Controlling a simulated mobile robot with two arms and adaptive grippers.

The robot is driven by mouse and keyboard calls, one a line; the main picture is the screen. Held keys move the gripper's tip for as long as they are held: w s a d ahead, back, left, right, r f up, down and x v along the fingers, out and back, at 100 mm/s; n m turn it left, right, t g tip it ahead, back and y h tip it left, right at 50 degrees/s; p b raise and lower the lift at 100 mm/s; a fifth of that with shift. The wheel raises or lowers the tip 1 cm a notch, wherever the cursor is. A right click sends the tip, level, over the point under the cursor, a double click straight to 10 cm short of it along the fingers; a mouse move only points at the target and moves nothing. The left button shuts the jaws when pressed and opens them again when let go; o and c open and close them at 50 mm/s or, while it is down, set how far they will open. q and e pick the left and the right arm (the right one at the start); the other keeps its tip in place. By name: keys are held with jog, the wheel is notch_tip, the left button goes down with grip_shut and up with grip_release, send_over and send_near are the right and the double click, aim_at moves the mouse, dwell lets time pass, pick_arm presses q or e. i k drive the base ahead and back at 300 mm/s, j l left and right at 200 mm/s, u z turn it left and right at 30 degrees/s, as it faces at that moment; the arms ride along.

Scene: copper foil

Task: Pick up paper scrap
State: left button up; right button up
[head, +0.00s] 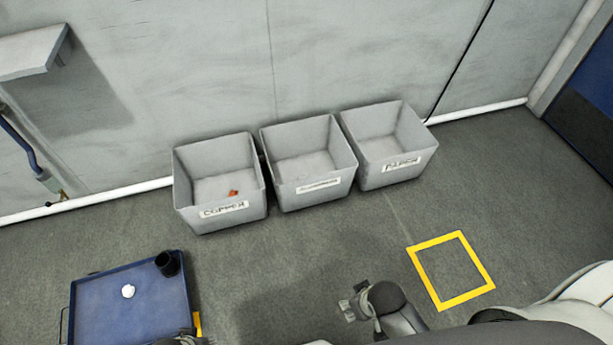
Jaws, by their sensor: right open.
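A small white crumpled piece, which looks like the paper scrap (128,291), lies on the blue tray top (105,318) at the lower left. My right gripper (350,308) is at the bottom centre, open with nothing seen in it, well to the right of the tray and apart from the scrap. A grey-black part at the bottom edge by the tray's near right corner may be my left gripper (182,340); it is mostly cut off, so its jaws cannot be read.
Three grey bins stand along the wall: the copper bin (219,210) with an orange piece inside, a middle bin (310,187), and the paper bin (395,170). A yellow floor square (427,282) is at right.

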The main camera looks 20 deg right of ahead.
aim_at(128, 291)
jog(key=u, duration=1.4)
